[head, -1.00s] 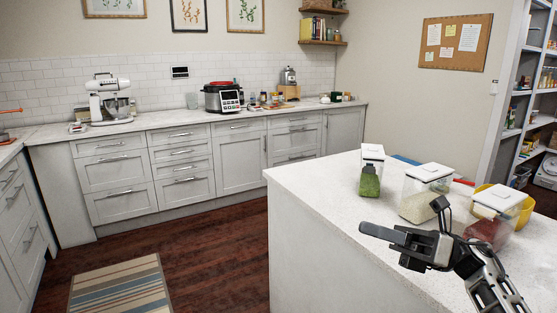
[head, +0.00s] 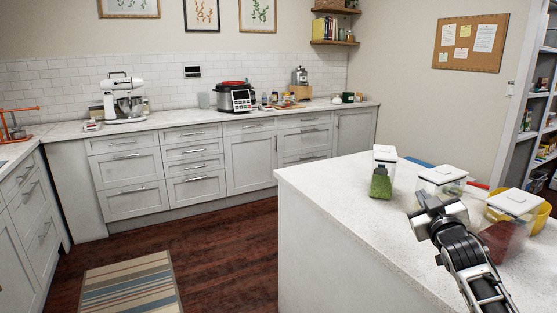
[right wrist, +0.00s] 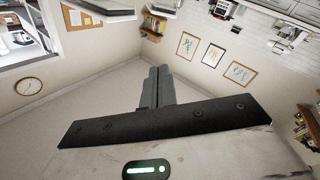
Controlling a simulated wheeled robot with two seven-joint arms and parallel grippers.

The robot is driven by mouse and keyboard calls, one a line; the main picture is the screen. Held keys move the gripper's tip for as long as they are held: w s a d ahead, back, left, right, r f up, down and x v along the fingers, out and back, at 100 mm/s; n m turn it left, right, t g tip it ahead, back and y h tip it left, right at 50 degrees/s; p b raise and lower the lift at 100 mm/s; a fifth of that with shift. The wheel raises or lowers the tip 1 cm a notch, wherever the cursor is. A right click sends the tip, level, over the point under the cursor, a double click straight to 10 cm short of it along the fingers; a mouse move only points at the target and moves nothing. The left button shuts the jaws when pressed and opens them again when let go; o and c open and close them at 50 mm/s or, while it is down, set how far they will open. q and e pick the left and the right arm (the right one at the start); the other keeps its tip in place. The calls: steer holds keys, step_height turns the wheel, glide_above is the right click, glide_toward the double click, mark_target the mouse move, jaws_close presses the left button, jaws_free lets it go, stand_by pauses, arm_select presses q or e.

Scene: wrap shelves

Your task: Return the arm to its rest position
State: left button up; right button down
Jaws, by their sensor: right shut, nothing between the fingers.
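My right arm comes in from the lower right in the head view, over the white island counter (head: 325,190). My right gripper (head: 424,197) is at its end, raised in front of the clear containers and seen nearly end-on. In the right wrist view its two fingers (right wrist: 157,86) are pressed together with nothing between them. They point up toward the ceiling and a wall corner, away from any object. My left gripper is in neither view.
On the island stand lidded containers with green (head: 382,180), pale (head: 441,183) and red (head: 502,238) contents, partly behind my right arm. A yellow bowl (head: 541,219) is behind the red one. The island's left part is bare. A striped rug (head: 130,285) lies on the floor.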

steer(key=s+a+f+g+y, duration=0.1)
steer(key=s+a+f+g, duration=0.3)
steer(key=s+f, duration=0.6)
steer(key=s+a+f+g+y, duration=0.15)
steer(key=s+a+f, duration=0.45)
steer(key=f, duration=0.8)
steer(key=s+a+f+g, duration=0.1)
steer(key=s+a+f, duration=0.1)
steer(key=s, duration=0.5)
steer(key=s+a+f+m+g+y, duration=0.1)
steer(key=s+a+f, duration=0.2)
steer(key=s, duration=0.5)
steer(key=s+a+f+g, duration=0.1)
steer(key=s+a+f, duration=0.1)
steer(key=s, duration=0.5)
steer(key=shift+s+a+f+m+y, duration=0.15)
steer(key=shift+s+a+m+y, duration=0.2)
steer(key=shift+a, duration=0.55)
